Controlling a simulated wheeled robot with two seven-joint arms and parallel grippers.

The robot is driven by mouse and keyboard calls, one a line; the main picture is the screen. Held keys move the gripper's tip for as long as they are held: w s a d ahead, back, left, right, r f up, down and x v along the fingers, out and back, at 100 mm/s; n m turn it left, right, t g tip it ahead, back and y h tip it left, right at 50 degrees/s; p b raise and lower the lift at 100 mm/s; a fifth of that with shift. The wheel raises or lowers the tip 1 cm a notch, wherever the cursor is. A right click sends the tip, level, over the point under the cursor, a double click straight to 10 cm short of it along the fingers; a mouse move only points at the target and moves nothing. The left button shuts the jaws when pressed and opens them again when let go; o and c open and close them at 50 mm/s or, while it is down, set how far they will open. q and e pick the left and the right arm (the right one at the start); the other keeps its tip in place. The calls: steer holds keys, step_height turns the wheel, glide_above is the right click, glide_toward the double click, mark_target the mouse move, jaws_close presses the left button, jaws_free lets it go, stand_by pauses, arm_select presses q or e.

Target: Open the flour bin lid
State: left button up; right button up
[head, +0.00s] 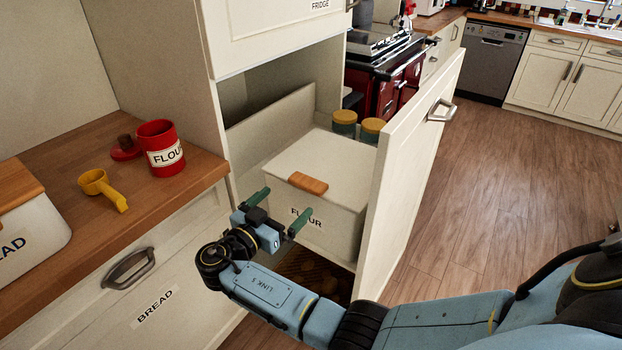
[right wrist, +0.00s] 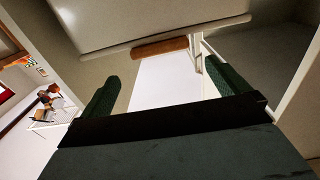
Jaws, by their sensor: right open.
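The flour bin (head: 335,222) is a cream box marked FLOUR, standing in the pulled-out cabinet drawer. Its pale lid (head: 335,155) lies flat over the top and looks closed. A wooden handle (head: 308,183) sits at the lid's front edge; it also shows in the right wrist view (right wrist: 160,47), ahead of the fingers. My right gripper (head: 284,203) is open and empty, just in front of the bin and slightly below the handle, apart from it. Its green fingers also show in the right wrist view (right wrist: 162,72). My left gripper is not in view.
The drawer's tall front panel (head: 412,170) stands right of the bin, and a cabinet wall is left. Two yellow-lidded jars (head: 371,130) stand behind the bin. A red flour tin (head: 161,148) and yellow scoop (head: 103,188) are on the left counter. The floor at right is clear.

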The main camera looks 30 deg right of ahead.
mark_target(313, 178)
steer(key=p+x, duration=0.1)
steer(key=x, duration=0.9)
steer(key=shift+d, duration=0.1)
steer(key=shift+x, duration=0.85)
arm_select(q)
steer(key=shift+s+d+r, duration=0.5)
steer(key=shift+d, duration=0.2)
